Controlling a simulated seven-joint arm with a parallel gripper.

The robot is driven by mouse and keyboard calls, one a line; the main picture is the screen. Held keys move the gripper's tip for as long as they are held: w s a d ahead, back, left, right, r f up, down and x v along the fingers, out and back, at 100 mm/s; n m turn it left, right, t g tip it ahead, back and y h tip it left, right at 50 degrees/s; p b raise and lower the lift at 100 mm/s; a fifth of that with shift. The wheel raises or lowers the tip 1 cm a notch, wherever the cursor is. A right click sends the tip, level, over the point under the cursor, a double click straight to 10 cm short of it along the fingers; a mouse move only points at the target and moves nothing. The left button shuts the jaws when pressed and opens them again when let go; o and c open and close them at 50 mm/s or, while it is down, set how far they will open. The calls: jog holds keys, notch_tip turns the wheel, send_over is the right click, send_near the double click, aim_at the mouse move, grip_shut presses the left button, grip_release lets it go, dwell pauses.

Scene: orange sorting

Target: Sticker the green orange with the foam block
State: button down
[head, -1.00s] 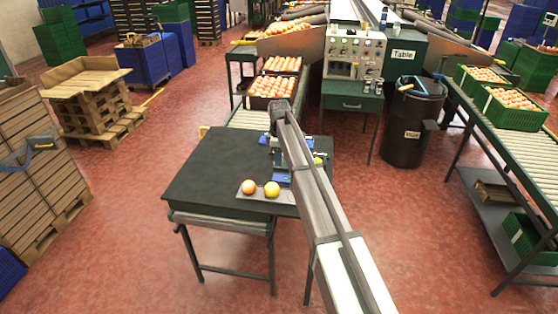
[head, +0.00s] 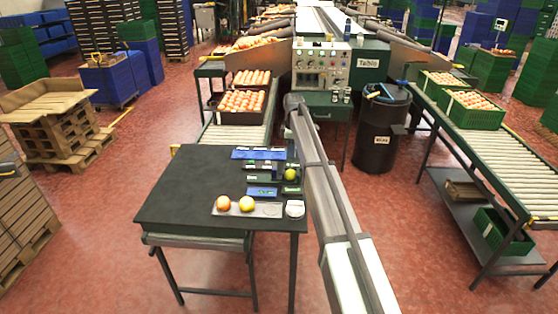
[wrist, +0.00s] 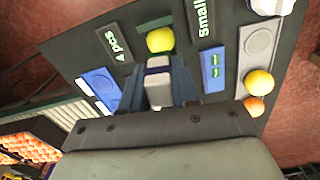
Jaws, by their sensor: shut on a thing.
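The green orange (head: 291,174), yellow-green in the wrist view (wrist: 160,40), sits on the dark table (head: 185,190) near its right edge. My gripper (wrist: 158,82) is shut on the foam block (wrist: 157,88), a pale block with a dark purple band, between its two fingers. In the wrist view the block's far end points at the green orange, just short of it in the picture; I cannot tell whether they touch. A blue pad with small green stickers (wrist: 212,70) lies right of the block in the wrist view.
A grey tray (head: 268,210) holds a yellow orange (head: 247,203) and a reddish orange (head: 223,203). A white round item (head: 295,208) stands at its right end. The table's left half is clear.

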aim_at(291, 170)
jog(key=shift+w+a+n, duration=0.1)
jog(key=shift+n, duration=0.6)
jog(key=shift+f, duration=0.1)
jog(key=shift+f, duration=2.85)
jog(key=shift+f, duration=0.6)
jog(key=shift+r, duration=0.15)
jog(key=shift+r, duration=3.4)
